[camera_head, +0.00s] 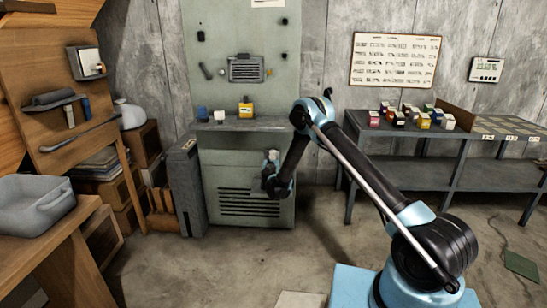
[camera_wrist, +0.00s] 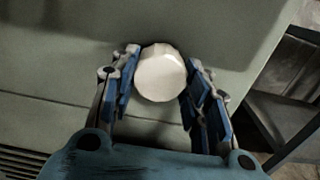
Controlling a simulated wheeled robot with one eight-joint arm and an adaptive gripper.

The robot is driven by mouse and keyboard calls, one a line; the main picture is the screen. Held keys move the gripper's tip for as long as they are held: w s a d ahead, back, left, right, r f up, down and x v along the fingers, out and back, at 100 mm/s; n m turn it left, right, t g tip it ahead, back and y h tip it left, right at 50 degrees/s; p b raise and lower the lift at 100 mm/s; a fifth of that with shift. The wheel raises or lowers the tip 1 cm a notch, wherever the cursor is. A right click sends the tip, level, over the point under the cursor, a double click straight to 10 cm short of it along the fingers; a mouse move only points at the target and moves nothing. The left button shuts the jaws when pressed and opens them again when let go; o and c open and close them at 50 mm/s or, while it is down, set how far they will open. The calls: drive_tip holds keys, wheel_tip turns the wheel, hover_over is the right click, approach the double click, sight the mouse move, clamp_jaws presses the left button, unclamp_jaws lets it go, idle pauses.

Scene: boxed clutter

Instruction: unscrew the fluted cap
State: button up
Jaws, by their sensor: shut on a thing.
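A round, pale cream cap (camera_wrist: 160,74) fills the space between the two blue-padded fingers of my gripper (camera_wrist: 164,78) in the wrist view. Its flat end faces the camera, and its edge looks slightly faceted. A finger stands on its left side and another on its right, and my gripper is shut on it. Behind it is a plain grey-green panel; what the cap sits on is hidden. In the head view my gripper (camera_head: 270,178) is in front of the grey-green cabinet (camera_head: 222,170), beside its slotted vent. A small pale piece shows just above it, too small to identify surely.
Several small containers, one a yellow bottle (camera_head: 246,109), stand on the cabinet top. A metal table (camera_head: 455,140) with several small boxes is at right. A wooden bench with a grey bin (camera_head: 35,204) is at left. The floor between is mostly open.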

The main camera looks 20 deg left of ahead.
sight(273, 156)
drive_tip(key=n, duration=0.4)
drive_tip(key=shift+n, duration=0.4)
drive_tip(key=o, duration=0.7)
drive_tip(key=shift+o, duration=0.2)
drive_tip(key=shift+v, duration=1.55)
